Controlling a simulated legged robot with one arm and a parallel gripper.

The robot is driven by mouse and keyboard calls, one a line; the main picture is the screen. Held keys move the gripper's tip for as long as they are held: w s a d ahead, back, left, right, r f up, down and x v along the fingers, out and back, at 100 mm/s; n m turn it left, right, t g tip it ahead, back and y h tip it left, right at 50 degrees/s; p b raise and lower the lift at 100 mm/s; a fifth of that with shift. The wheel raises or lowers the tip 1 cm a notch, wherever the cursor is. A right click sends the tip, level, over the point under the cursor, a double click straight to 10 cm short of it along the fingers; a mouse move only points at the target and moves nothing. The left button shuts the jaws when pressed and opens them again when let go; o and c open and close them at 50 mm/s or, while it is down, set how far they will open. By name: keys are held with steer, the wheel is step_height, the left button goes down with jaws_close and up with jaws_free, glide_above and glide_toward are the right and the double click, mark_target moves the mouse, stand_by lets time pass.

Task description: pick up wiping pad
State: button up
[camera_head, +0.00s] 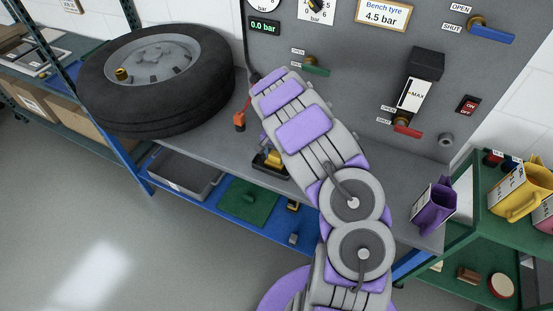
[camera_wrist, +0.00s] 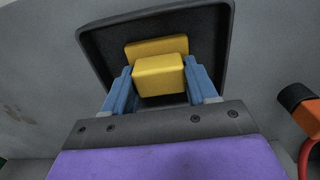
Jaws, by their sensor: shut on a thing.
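The wiping pad (camera_wrist: 158,76) is a yellow block in the middle of the wrist view. My gripper (camera_wrist: 160,85) has its two blue fingers on either side of the block and is shut on it. A dark shallow tray (camera_wrist: 215,25) lies behind and around the pad; I cannot tell whether the pad touches its floor. In the head view the yellow pad (camera_head: 276,158) shows beside my arm over the dark tray (camera_head: 262,168) on the grey bench. My arm hides most of the gripper there.
A tyre (camera_head: 155,75) lies on the bench to the left. An orange-tipped hose end (camera_head: 240,121) is close by; it also shows in the wrist view (camera_wrist: 300,112). A grey panel (camera_head: 350,60) with valves stands behind. A purple jug (camera_head: 433,205) stands right.

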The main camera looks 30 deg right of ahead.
mark_target(277, 154)
steer(key=shift+a, duration=0.2)
steer(key=shift+d+r, duration=0.1)
steer(key=shift+r, duration=0.35)
steer(key=r, duration=0.1)
steer(key=r+p, duration=0.1)
steer(key=shift+s+d+r, duration=0.15)
steer(key=shift+d+r, duration=0.05)
steer(key=shift+r, duration=0.2)
steer(key=s+d+r+p, duration=0.1)
steer(key=s+d, duration=0.3)
steer(key=s, duration=1.1)
steer(key=shift+r+p, duration=0.15)
steer(key=shift+p, duration=0.25)
steer(key=shift+d, duration=0.1)
steer(key=o, duration=0.5)
steer(key=shift+c, duration=0.2)
steer(key=c, duration=0.3)
steer(key=shift+c, duration=0.2)
